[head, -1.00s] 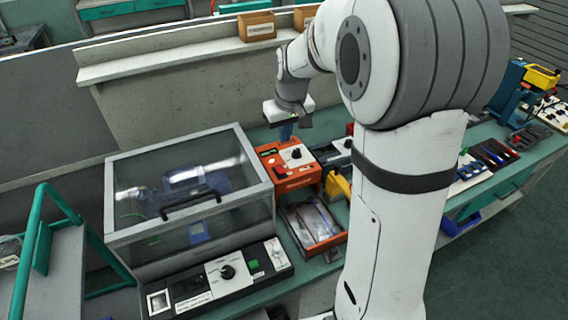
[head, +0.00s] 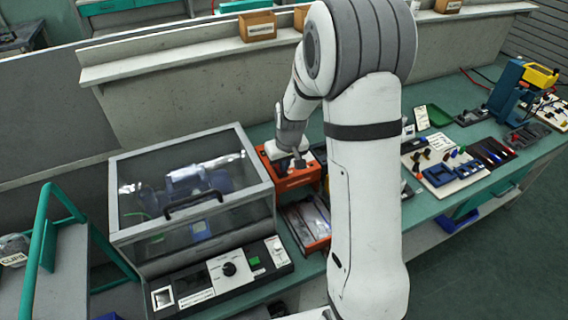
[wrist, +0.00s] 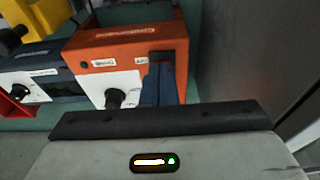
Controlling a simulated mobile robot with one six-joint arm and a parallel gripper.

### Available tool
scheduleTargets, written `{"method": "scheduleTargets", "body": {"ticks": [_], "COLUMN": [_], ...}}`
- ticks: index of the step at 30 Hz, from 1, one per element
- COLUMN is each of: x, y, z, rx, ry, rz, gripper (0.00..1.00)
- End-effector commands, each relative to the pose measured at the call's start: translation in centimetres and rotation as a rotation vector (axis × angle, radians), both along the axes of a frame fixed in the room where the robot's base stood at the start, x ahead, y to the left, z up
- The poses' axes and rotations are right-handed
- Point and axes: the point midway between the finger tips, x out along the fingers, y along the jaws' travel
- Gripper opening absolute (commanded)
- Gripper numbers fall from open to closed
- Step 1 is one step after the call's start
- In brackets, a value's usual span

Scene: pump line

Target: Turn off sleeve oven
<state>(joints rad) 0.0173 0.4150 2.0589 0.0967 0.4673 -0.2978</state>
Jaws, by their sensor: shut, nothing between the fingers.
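An orange box (head: 301,181) with a white front panel stands right of the clear-lidded cabinet; I take it to be the sleeve oven, though its lettering is too small to read. In the wrist view the orange box (wrist: 150,48) shows a black knob (wrist: 115,98), a small round dark button (wrist: 84,65) and a dark window at its upper right. Contact cannot be told.
The clear-lidded cabinet (head: 190,251) stands close on the left, with another knob panel (head: 229,270) before it. An orange tray (head: 318,246) lies in front of the box. Another unit with a knob (wrist: 20,92) stands beside the box in the wrist view. A grey wall rises behind.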

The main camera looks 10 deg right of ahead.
Motion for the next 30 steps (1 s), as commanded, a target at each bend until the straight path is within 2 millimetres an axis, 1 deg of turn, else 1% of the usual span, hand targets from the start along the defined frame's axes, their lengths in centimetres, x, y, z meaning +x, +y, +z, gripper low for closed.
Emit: {"method": "scheduleTargets", "body": {"ticks": [5, 13, 16, 17, 18, 24, 30], "x": [0.0, -0.3, -0.4, -0.4, -0.4, -0.3, 0.3], "y": [0.0, 0.0, 0.3, 0.2, 0.1, -0.1, 0.0], "z": [-0.1, -1.5, -1.7, -1.0, -0.9, -0.8, -0.4], "rx": [0.001, 0.016, 0.024, 0.023, 0.022, 0.022, 0.023], "ry": [-0.003, -0.075, -0.110, -0.105, -0.104, -0.103, -0.103], "rz": [-0.001, 0.000, 0.007, 0.005, 0.002, -0.001, -0.001], "gripper": [0.00, 0.00, 0.00, 0.00, 0.00, 0.00, 0.00]}}
